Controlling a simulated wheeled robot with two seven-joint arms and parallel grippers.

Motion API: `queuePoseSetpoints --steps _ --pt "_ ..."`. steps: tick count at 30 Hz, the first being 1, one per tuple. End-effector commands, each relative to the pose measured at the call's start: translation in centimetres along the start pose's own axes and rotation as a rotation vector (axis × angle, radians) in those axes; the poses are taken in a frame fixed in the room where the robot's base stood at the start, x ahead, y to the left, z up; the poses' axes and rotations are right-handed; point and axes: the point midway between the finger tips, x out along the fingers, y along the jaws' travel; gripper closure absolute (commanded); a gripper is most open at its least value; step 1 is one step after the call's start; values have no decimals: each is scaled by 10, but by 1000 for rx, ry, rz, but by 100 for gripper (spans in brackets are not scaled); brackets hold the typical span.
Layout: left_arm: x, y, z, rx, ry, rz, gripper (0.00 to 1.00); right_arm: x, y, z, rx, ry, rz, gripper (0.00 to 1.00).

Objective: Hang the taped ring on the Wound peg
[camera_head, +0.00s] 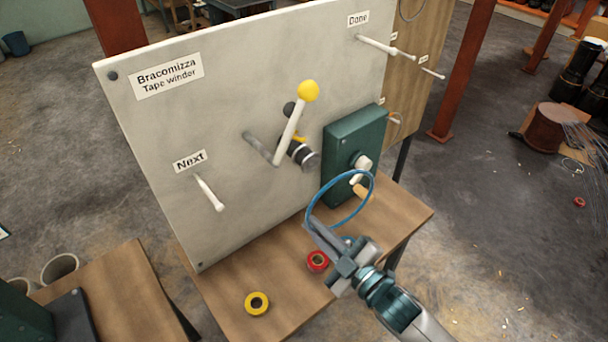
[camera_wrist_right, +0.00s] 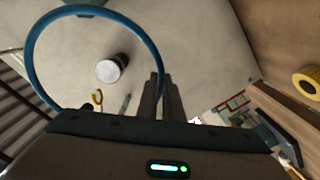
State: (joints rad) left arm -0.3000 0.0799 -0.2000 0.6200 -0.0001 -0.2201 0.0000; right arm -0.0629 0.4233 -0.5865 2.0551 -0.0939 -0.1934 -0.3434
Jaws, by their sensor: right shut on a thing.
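A thin blue ring (camera_head: 322,188) is held by my right gripper (camera_head: 314,224) in front of the green box on the pale board. The fingers are shut on the ring's lower edge. In the right wrist view the ring (camera_wrist_right: 29,55) stands out to the left of the shut fingers (camera_wrist_right: 160,88). I cannot make out tape on it. No label reading "Wound" is legible. An empty white peg (camera_head: 208,193) is under "Next", another peg (camera_head: 376,45) is under "Done", and smaller pegs (camera_head: 432,72) are on the brown board. My left gripper is not in view.
The tape winder's yellow-knobbed lever (camera_head: 308,91) and green box (camera_head: 341,150) jut from the pale board (camera_head: 240,110). A yellow tape roll (camera_head: 257,303) and a red one (camera_head: 318,261) lie on the wooden bench (camera_head: 225,303). Open air lies before the "Next" peg.

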Motion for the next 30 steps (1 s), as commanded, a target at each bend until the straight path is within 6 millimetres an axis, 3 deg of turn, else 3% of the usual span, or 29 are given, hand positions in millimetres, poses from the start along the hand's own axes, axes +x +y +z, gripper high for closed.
queuePoseSetpoints --steps 16,30 --pt "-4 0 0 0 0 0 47 -7 2 -2 -1 1 1 100" --pt "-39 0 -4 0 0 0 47 -34 25 -27 0 0 -1 100"
